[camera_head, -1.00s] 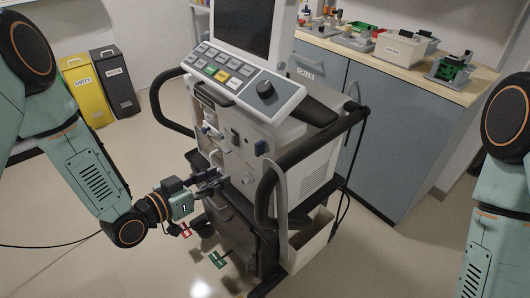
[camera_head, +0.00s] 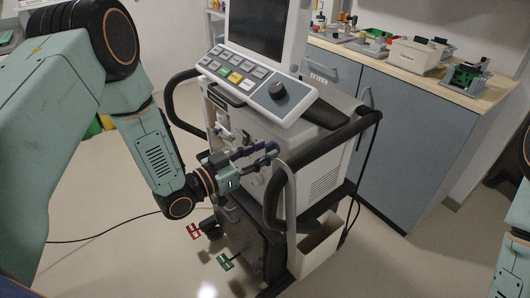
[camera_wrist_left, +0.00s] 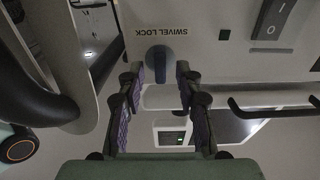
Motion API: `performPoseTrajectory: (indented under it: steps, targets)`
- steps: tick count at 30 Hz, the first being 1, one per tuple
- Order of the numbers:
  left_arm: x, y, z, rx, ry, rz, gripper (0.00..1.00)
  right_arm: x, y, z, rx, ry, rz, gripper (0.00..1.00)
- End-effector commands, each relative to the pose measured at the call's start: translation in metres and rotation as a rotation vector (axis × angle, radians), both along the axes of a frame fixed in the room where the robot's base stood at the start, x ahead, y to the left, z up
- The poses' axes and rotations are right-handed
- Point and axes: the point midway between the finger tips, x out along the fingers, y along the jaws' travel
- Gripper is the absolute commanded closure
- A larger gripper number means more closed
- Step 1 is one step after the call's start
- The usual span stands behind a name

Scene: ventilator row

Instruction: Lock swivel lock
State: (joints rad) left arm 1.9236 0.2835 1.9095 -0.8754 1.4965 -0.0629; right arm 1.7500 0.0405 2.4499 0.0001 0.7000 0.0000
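The swivel lock is a blue-grey knob (camera_wrist_left: 158,62) on the pale ventilator front, beside the printed words SWIVEL LOCK, which appear upside down in the left wrist view. My left gripper (camera_wrist_left: 160,78) is open, with one finger on each side of the knob. A gap shows between the knob and each finger. In the head view my left gripper (camera_head: 268,150) is at the front of the ventilator (camera_head: 325,165), and its fingers cover the knob's area. My right gripper is out of view; only part of my right arm shows at the right edge.
A black handle bar (camera_head: 330,140) curves around the ventilator's near side, close to my left gripper. Red (camera_head: 194,231) and green (camera_head: 225,262) tags hang low by the cart. A grey cabinet (camera_head: 400,130) with a wooden top stands behind. Open floor lies to the left.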

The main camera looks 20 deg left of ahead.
Motion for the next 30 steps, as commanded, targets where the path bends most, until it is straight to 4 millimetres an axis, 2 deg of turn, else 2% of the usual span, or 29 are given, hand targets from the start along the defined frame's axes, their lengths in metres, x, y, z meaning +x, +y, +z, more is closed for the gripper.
performPoseTrajectory:
  steps: [6, 14, 26, 30]
  targets:
    - [0.009, -0.0085, -0.0003, -0.001, 0.001, -0.002, 0.65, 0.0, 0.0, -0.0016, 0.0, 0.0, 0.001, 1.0]
    - [0.0094, -0.0085, -0.0001, -0.001, 0.002, -0.001, 0.66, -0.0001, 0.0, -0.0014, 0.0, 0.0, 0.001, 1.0]
    - [0.0095, -0.0081, -0.0001, -0.001, 0.002, 0.0, 1.0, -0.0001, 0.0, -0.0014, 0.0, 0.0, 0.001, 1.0]
    - [0.0094, -0.0084, 0.0003, -0.001, 0.0, -0.002, 1.0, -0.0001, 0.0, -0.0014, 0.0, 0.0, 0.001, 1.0]
